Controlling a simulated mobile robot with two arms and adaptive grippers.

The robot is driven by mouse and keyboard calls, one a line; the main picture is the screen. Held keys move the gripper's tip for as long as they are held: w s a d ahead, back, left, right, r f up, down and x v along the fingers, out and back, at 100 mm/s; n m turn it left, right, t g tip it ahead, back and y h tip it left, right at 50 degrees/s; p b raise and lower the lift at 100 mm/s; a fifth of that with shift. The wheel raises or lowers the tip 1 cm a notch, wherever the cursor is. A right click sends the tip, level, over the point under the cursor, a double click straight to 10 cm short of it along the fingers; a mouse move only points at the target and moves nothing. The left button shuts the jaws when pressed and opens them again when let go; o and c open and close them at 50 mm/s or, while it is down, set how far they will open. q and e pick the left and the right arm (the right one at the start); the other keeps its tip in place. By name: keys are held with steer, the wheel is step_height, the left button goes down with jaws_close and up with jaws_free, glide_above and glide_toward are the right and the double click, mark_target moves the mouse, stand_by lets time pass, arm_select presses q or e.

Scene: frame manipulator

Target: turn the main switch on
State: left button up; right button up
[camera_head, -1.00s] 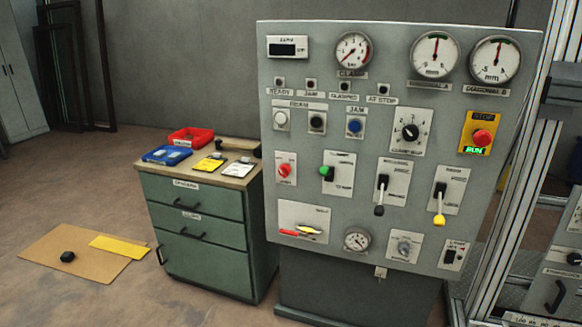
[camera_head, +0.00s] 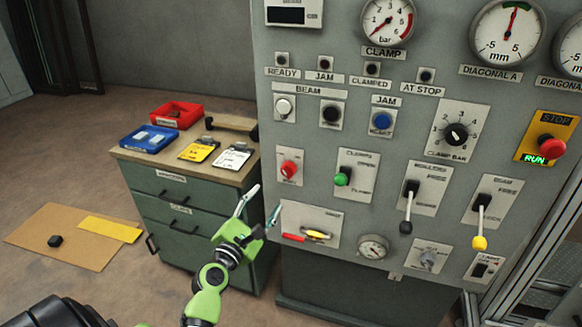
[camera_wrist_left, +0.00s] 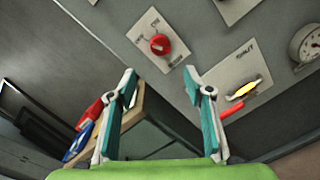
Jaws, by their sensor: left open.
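The main switch appears to be the red rotary knob (camera_head: 289,168) on a white plate at the panel's left edge. In the left wrist view the red knob (camera_wrist_left: 160,44) sits on a tilted plate with ON and another marking. My left gripper (camera_head: 262,204) is open and empty, below and left of the knob and in front of the panel, apart from it. In the left wrist view the knob lies beyond the open fingertips (camera_wrist_left: 160,77), roughly centred between them. My right gripper is not in view.
A green lever (camera_head: 342,178) sits right of the knob, and a plate with a yellow handle and red part (camera_head: 316,235) below. The green cabinet (camera_head: 185,210) with red tray (camera_head: 178,114) and blue tray (camera_head: 148,138) stands left. Cardboard (camera_head: 60,240) lies on the floor.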

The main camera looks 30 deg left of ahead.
mark_target(284, 175)
arm_select(q)
steer(key=w, duration=0.4)
steer(key=w+a, duration=0.1)
steer(key=w, duration=0.3)
steer(key=w+a, duration=0.1)
steer(key=w, duration=0.4)
steer(key=shift+a, duration=0.1)
steer(key=c, duration=1.1)
